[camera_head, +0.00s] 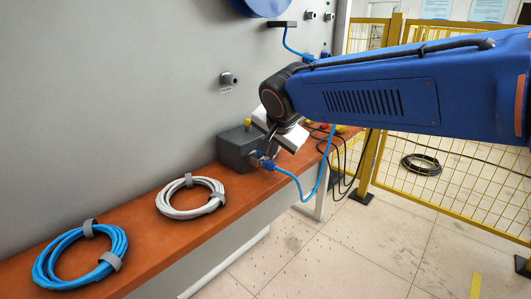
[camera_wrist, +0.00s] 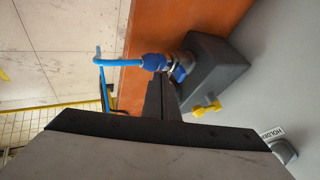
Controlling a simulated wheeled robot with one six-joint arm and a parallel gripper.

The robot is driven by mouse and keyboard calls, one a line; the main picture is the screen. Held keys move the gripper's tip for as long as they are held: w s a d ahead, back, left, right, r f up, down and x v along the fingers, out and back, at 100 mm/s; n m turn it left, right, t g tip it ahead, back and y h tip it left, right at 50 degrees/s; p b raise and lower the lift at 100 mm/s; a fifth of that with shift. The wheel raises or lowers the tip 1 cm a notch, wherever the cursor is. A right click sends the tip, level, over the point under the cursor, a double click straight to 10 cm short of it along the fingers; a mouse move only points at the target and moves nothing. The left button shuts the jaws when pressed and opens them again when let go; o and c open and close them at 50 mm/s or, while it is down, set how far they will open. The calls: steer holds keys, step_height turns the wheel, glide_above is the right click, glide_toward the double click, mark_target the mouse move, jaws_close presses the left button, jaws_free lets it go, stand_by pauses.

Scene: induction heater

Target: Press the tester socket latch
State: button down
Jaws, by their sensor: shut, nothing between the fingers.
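The dark grey tester box (camera_head: 233,150) stands on the orange bench against the grey wall, and in the wrist view (camera_wrist: 220,72) it is at upper right. A blue plug (camera_wrist: 154,62) on a blue cable sits at the metal-coloured socket (camera_wrist: 176,58) on its side. A small blue part (camera_wrist: 179,74), perhaps the latch, shows by the socket. A yellow part (camera_wrist: 207,109) sticks out of the box. My gripper (camera_wrist: 161,79) is shut and empty, its dark fingertips close to the plug and socket. I cannot tell if they touch. In the head view my gripper (camera_head: 267,150) partly hides the socket.
A white cable coil (camera_head: 173,213) and a blue cable coil (camera_head: 48,275) lie on the bench (camera_head: 150,243) to the left. A holder (camera_head: 228,79) sticks out of the wall above the box. Yellow fencing (camera_head: 450,190) stands at right. Black cables hang beyond the bench end.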

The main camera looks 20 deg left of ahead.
steer(key=v, duration=1)
steer(key=shift+s+d, duration=0.2)
steer(key=shift+d, duration=0.2)
steer(key=shift+d, duration=0.1)
steer(key=s+d+f+n+h, duration=0.1)
steer(key=d+f, duration=0.3)
steer(key=d, duration=1.1)
steer(key=s+d+f+h, duration=0.1)
steer(key=d+f, duration=0.2)
steer(key=d, duration=1.2)
steer(key=s+d+f+n+g+h, duration=0.1)
steer(key=s+d+f+n, duration=0.1)
steer(key=s+d+f, duration=1.2)
steer(key=s+d, duration=0.2)
steer(key=shift+s+d+f+g+h, duration=0.3)
steer(key=shift+s+f, duration=0.05)
steer(key=shift+f, duration=0.05)
steer(key=c, duration=2.4)
jaws_free()
steer(key=shift+c, duration=0.2)
